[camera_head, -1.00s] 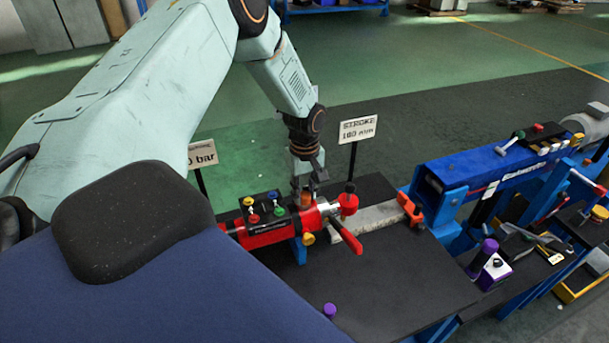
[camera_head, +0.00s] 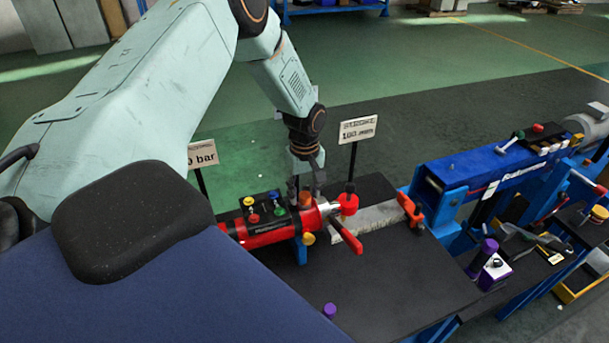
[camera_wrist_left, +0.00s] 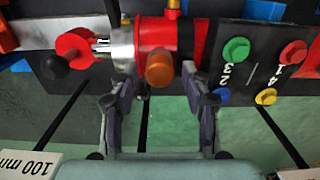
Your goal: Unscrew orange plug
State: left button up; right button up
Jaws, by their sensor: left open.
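The orange plug (camera_head: 305,199) stands on top of the red cylinder (camera_head: 268,233), near its silver end. In the left wrist view the orange plug (camera_wrist_left: 159,70) shows as a short round stub between the fingertips. My left gripper (camera_head: 306,188) points down at it from above. The left wrist view shows my left gripper (camera_wrist_left: 157,88) open, one finger on each side of the plug, with visible gaps between. I cannot tell exactly how deep the fingertips reach beside it. My right gripper is not in view.
A block with several coloured knobs (camera_head: 264,210) sits left of the plug. A red knob with a black top (camera_head: 348,201) and a red lever (camera_head: 348,238) are on the right. Sign posts (camera_head: 358,129) stand behind. The black bench top (camera_head: 390,285) is mostly clear in front.

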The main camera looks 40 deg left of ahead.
pick_arm(q)
jog(key=m, duration=0.4)
jog(key=shift+b, duration=0.3)
jog(key=m, duration=0.4)
jog(key=shift+b, duration=0.3)
jog(key=m, duration=0.3)
jog(key=shift+f+m+b, duration=0.1)
jog(key=shift+m+b, duration=0.2)
jog(key=shift+b, duration=0.05)
jog(key=m, duration=0.3)
jog(key=shift+m+b, duration=0.3)
jog(key=m+b, duration=0.1)
jog(key=m, duration=0.6)
jog(key=shift+m+b, duration=0.35)
jog(key=shift+m, duration=0.05)
jog(key=m+b, duration=0.1)
jog(key=m, duration=0.3)
jog(key=shift+m, duration=0.3)
jog(key=m, duration=0.2)
jog(key=shift+m, duration=0.4)
